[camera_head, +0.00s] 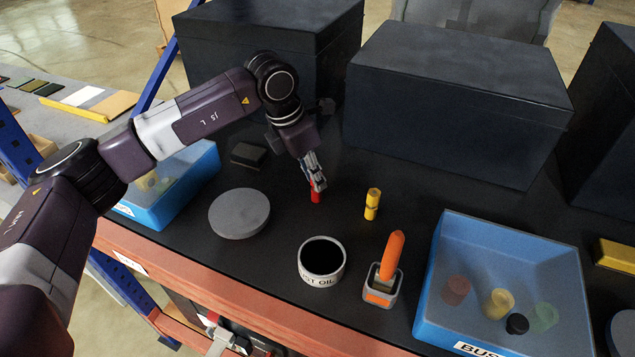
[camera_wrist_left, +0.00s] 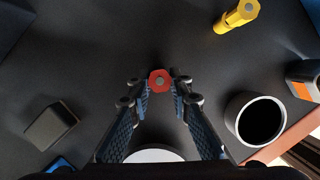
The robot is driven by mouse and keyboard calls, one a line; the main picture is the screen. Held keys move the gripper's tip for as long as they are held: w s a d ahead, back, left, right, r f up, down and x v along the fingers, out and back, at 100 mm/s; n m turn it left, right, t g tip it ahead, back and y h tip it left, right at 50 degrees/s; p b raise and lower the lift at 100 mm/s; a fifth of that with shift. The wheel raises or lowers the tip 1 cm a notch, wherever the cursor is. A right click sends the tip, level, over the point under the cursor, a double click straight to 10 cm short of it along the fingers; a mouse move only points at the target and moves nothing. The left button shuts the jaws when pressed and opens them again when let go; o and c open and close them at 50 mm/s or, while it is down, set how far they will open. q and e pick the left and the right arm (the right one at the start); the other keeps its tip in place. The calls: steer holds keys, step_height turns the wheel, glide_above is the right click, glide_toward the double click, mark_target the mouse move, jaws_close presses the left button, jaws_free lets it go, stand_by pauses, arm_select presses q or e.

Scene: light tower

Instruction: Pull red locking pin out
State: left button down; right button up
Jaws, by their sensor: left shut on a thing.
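The red locking pin (camera_head: 316,196) stands on the dark bench top below my left gripper (camera_head: 314,178). In the left wrist view the red pin's six-sided head (camera_wrist_left: 160,80) shows between the fingertips of my left gripper (camera_wrist_left: 161,84). The gripper is shut on the pin, one finger on each side. The pin's lower part and whatever it sits in are hidden or too small to tell. My right gripper is not in view.
A yellow pin (camera_head: 372,204) stands to the right. An oil cup (camera_head: 322,281), an orange-handled tool (camera_head: 391,256) in a holder and a grey disc (camera_head: 239,213) are nearer the front. A blue bin (camera_head: 440,280) stands right; large dark boxes (camera_head: 455,95) line the back.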

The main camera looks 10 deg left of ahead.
arm_select(q)
steer(key=shift+r, duration=0.2)
steer(key=shift+r+p, duration=1.25)
steer(key=shift+r, duration=1.6)
